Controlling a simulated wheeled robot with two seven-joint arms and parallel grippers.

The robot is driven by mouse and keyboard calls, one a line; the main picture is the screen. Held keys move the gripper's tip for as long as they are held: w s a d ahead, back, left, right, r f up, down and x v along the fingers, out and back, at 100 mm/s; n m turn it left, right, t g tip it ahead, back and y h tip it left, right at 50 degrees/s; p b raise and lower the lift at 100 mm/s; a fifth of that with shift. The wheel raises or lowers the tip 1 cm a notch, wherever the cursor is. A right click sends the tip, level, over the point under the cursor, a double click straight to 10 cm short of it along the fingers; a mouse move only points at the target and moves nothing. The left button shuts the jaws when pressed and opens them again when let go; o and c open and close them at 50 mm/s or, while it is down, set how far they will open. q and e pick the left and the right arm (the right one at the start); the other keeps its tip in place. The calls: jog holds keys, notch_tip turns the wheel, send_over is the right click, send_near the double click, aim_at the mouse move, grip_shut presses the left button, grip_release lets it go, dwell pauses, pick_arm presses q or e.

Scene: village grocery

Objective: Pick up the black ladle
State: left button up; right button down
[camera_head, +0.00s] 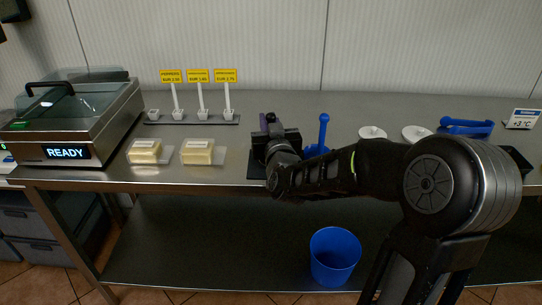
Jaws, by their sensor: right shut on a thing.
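My right arm reaches in from the lower right over the steel counter. Its gripper (272,138) is over the middle of the counter, shut on a dark upright thing. The dark top (270,118) that sticks up at the gripper looks like the black ladle's handle; the rest of it is hidden behind my gripper and wrist. A dark flat piece (257,170) lies on the counter under the gripper. My left gripper is not in view.
A blue-handled tool (323,130) stands just right of the gripper. White round items (372,132) and a blue item (466,127) lie farther right. Wrapped blocks (197,151), a price-tag rack (192,118) and a vacuum machine (75,120) are left. A blue bin (335,256) sits below.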

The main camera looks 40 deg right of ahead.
dwell(0.3)
notch_tip(320, 180, up, 10)
jog(key=p, duration=0.1)
dwell(0.4)
dwell(0.6)
